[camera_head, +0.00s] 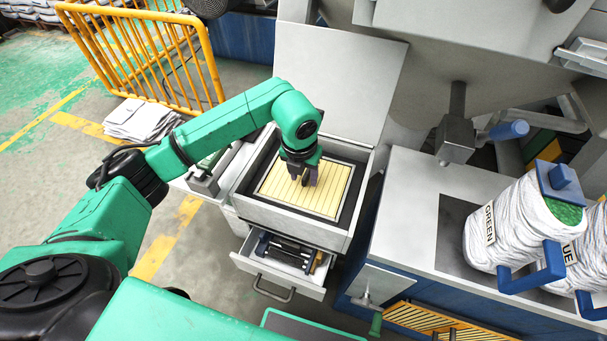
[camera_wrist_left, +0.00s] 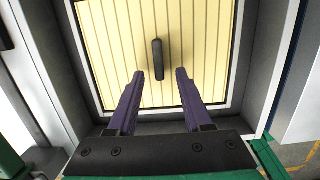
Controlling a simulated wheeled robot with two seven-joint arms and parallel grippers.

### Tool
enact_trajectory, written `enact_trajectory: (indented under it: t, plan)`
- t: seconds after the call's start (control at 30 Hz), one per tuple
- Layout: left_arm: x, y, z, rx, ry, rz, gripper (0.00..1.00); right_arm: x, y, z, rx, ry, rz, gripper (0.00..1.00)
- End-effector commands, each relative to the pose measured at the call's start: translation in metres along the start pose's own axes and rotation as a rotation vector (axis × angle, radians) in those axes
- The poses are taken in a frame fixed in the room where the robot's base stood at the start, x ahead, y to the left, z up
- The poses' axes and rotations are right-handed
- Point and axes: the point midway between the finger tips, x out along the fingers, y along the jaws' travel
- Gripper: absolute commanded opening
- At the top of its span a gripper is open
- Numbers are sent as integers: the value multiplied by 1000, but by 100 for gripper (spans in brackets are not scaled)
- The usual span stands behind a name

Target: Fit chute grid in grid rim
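The chute grid (camera_head: 321,188) is a pale yellow slatted panel with a short dark bar handle (camera_wrist_left: 158,60). It lies inside the open grey box, and a white rim (camera_wrist_left: 245,55) borders it in the left wrist view. I cannot tell whether the grid sits flush in the rim. My left gripper (camera_head: 303,180) points down over the grid. In the left wrist view its two purple fingers (camera_wrist_left: 161,75) are apart, with the handle just beyond the tips and nothing held between them. My right gripper is not in view.
Grey box walls (camera_head: 290,220) surround the grid closely. An open drawer (camera_head: 283,268) with tools is below. A raised grey panel (camera_head: 340,85) stands behind. To the right are a grey counter (camera_head: 410,215) and white sacks (camera_head: 510,225). A yellow fence (camera_head: 150,60) stands back left.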

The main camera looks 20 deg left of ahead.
Motion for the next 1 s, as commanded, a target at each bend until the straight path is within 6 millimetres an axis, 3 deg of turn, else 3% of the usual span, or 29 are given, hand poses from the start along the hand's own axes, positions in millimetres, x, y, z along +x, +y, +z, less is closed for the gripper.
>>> enact_trajectory:
  t: [0.27, 0.37, 0.7, 0.83, 1.0]
  plan:
    - [-4, 0, 0, 0, 1, 1, 50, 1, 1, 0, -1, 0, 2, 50]
    - [-20, 0, 0, 0, -2, 0, 50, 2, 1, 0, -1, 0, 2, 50]
    - [-118, 0, 0, 1, -5, 0, 50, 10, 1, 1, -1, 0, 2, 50]
    - [-139, 0, 0, 0, -2, 0, 50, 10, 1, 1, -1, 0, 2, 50]
    - [-146, 0, -1, 1, 1, 1, 50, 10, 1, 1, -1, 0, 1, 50]
